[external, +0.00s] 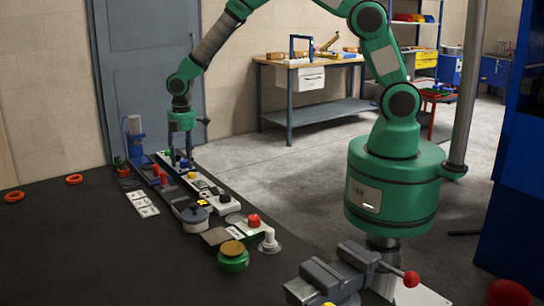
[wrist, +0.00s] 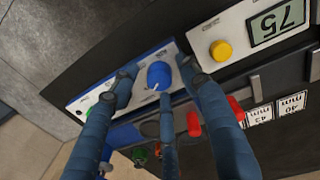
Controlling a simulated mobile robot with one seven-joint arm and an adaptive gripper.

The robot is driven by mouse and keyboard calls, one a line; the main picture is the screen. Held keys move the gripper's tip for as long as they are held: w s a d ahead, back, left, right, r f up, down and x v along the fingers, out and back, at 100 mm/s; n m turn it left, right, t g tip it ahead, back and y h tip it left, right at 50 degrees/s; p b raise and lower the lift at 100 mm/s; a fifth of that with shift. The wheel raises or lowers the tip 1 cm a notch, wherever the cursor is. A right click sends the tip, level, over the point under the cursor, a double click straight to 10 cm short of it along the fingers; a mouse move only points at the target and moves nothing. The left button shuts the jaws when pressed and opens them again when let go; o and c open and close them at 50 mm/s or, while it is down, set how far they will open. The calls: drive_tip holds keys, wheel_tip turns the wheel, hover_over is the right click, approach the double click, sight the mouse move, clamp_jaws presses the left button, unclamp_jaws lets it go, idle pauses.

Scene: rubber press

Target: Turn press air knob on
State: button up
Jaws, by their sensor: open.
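A round blue knob (wrist: 159,75) with a white pointer mark sits on a white panel with a blue edge in the wrist view; I take it for the press air knob. My gripper (wrist: 155,80) is open, with its dark blue fingers spread around the knob. One finger is on each side and another is just below it in the picture. Whether they touch it I cannot tell. In the external view my gripper (external: 182,145) points down over the far end of the panel row, and a small blue spot, likely the knob, shows just under it.
A yellow button (wrist: 221,50) and a display reading 75 (wrist: 277,22) are beside the knob. Red handles (wrist: 195,123) are close to the right finger. On the dark bench stand a red button (external: 253,220), a green-yellow pot (external: 233,260) and a vise (external: 335,275).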

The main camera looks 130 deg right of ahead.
drive_tip(key=c, duration=1.2)
drive_tip(key=shift+o, duration=0.2)
drive_tip(key=shift+m, duration=0.3)
drive_tip(key=m, duration=0.3)
drive_tip(key=shift+w, duration=0.1)
drive_tip(key=m, duration=0.4)
drive_tip(key=shift+d+r+m, duration=0.1)
drive_tip(key=shift+m, duration=0.3)
drive_tip(key=m, duration=0.4)
drive_tip(key=shift+w+m+g, duration=0.1)
drive_tip(key=shift+m+g, duration=0.2)
drive_tip(key=shift+d+m, duration=0.1)
drive_tip(key=shift+m, duration=2.1)
